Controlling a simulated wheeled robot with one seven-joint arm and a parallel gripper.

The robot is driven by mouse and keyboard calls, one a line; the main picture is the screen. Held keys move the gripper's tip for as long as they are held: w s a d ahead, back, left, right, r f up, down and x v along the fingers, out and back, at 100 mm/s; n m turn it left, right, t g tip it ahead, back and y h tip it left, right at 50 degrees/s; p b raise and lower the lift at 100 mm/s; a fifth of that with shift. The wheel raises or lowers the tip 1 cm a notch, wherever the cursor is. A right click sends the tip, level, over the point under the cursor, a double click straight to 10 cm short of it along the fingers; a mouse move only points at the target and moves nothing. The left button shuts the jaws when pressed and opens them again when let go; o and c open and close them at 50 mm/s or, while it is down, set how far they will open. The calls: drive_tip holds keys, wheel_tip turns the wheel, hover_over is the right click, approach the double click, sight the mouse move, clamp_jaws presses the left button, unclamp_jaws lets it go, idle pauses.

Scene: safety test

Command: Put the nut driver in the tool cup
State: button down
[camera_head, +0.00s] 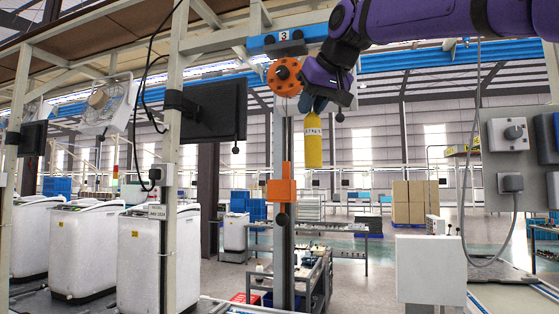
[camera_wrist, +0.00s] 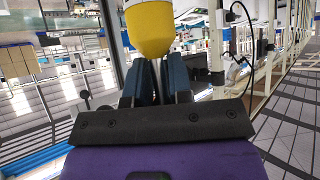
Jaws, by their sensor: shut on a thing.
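My gripper (camera_head: 313,106) is raised high in the head view, its dark blue fingers pointing down. It is shut on a yellow, rounded piece (camera_head: 312,142), which looks like the nut driver's handle and hangs upright below the fingers with a dark-lettered pale band near its top. In the wrist view the fingers (camera_wrist: 152,82) are close together, with the nut driver's yellow rounded end (camera_wrist: 150,30) just beyond them. The fingers hide the part that they grip. I cannot make out a tool cup for certain in either view.
A grey post with an orange box (camera_head: 281,188) stands just left of and below the yellow piece. An orange disc (camera_head: 285,77) with holes is close beside my gripper. A tool cart (camera_head: 298,277) is below. White machines (camera_head: 160,255) stand left; a cabled panel (camera_head: 512,150) is right.

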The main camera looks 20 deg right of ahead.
drive_tip(key=w+a, duration=0.2)
drive_tip(key=w, duration=1.2)
wheel_tip(320, 180, down, 7)
drive_tip(key=shift+a, duration=0.1)
drive_tip(key=c, duration=1)
unclamp_jaws()
drive_tip(key=shift+c, duration=0.2)
drive_tip(key=v, duration=1.2)
